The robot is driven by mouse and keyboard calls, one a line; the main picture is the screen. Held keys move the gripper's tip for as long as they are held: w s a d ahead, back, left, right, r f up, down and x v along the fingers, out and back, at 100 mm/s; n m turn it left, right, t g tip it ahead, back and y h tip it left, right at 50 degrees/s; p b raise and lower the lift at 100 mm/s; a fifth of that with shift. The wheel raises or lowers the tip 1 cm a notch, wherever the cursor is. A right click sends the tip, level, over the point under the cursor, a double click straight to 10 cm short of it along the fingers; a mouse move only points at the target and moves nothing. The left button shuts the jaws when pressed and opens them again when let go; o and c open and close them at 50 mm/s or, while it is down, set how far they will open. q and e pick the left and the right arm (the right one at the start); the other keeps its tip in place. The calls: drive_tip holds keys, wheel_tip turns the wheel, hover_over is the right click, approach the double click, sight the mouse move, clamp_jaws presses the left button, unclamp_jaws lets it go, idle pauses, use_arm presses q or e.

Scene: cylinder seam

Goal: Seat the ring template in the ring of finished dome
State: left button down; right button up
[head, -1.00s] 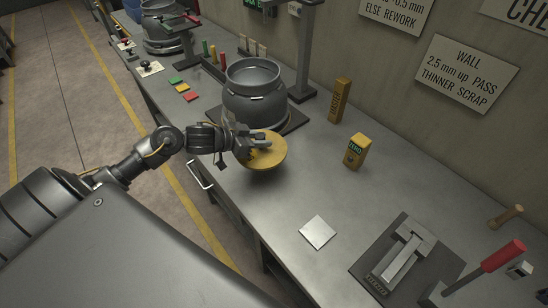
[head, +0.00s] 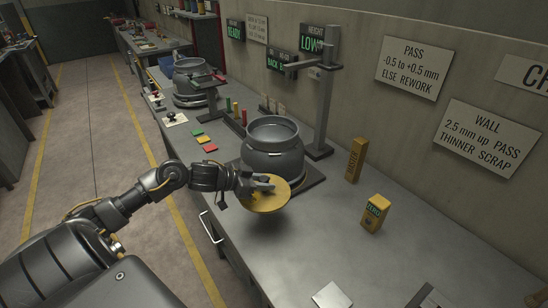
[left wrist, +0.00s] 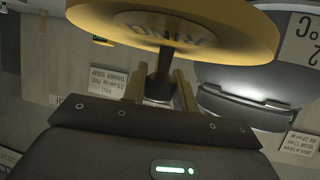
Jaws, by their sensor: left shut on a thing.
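The ring template is a yellow disc (head: 268,199) held in the air in front of the near dome. In the left wrist view the yellow disc (left wrist: 180,25) carries the word RING and has a dark stem. My left gripper (head: 262,184) is shut on the template; its fingers (left wrist: 160,88) close around the stem. The near dome (head: 272,150) is a grey metal vessel with an open ring at its top, standing on a dark base plate. The template is apart from that ring, lower and nearer to me. My right gripper is not in view.
A second grey vessel (head: 193,83) stands farther along the bench (head: 300,240). A height gauge column (head: 328,90) rises behind the near dome. Yellow blocks (head: 355,160) (head: 375,213) stand to the right. Red, yellow and green tags (head: 203,139) lie to the left.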

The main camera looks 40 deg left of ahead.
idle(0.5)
use_arm(q)
drive_tip(key=s+d+r+m+g+h, duration=0.1)
drive_tip(key=s+d, duration=0.3)
drive_tip(key=d, duration=0.4)
drive_tip(key=s+d+r+m+g+h, duration=0.2)
drive_tip(key=s+d+r+m+h, duration=0.1)
drive_tip(key=d, duration=0.6)
drive_tip(key=shift+s+d+r+m, duration=0.15)
drive_tip(key=shift+s+r+m, duration=0.25)
drive_tip(key=shift+s+r, duration=0.4)
